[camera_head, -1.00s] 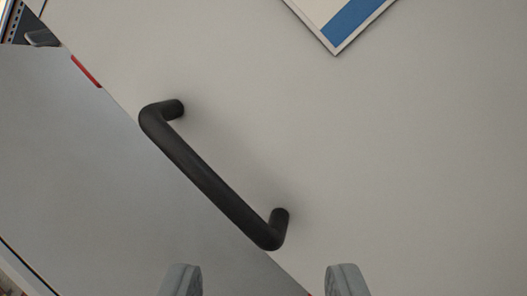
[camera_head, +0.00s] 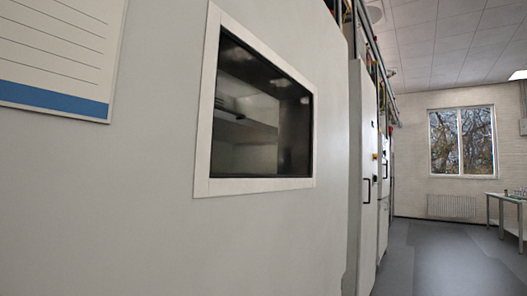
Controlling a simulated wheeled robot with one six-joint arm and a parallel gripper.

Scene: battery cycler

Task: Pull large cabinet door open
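The large light-grey cabinet door (camera_head: 130,190) fills the left and middle of the view at close range, seen at a slant. A white-framed window (camera_head: 265,110) with dark glass is set in it. A lined white sheet with a blue band (camera_head: 55,97) is on its upper left. The black bar handle seen earlier is out of view. I cannot tell whether the door is ajar. My gripper is not in view, so its distance from the door is hidden.
Beyond the door's right edge stand more grey cabinets (camera_head: 366,150), one with a small dark handle (camera_head: 367,190). A grey floor (camera_head: 430,260) lies clear at right. A table (camera_head: 508,205) stands at far right, near a wall window (camera_head: 461,141) and radiator (camera_head: 452,206).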

